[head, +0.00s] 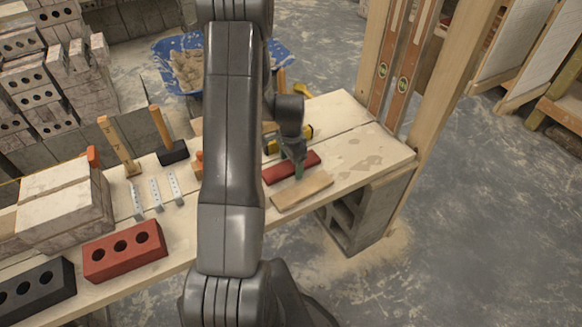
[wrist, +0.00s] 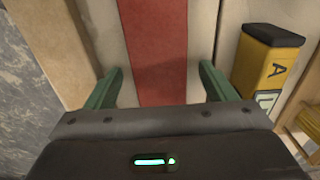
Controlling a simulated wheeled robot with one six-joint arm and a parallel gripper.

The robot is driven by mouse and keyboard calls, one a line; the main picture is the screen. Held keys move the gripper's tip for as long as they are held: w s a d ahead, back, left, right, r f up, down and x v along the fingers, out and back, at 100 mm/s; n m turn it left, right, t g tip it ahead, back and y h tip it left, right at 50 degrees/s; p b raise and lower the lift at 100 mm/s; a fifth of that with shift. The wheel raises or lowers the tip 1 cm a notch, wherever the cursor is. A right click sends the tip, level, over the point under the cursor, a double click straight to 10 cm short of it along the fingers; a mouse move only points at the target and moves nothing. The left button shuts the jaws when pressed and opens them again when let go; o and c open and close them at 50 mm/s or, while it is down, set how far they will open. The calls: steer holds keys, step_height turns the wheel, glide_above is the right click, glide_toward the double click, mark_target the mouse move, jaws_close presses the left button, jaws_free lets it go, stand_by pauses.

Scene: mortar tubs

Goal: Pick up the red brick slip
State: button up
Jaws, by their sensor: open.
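The red brick slip (head: 291,167) lies flat on the plank table, beside a tan slip. In the wrist view the red slip (wrist: 155,45) runs up the middle between my two green fingers. My gripper (head: 297,168) is open and pointed down over the slip in the head view. In the wrist view my gripper (wrist: 160,82) has a finger on each side of the slip, with gaps between them and its edges. The slip's near end is hidden behind my gripper's body.
The tan slip (head: 301,190) lies in front of the red one. A yellow tool marked A (wrist: 268,62) stands close to the right finger. A mallet (head: 170,146), metal strips (head: 155,194) and a red holed brick (head: 124,251) lie left. The table's right end is clear.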

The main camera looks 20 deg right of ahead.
steer(key=c, duration=1.3)
steer(key=shift+c, duration=0.2)
steer(key=shift+r, duration=0.2)
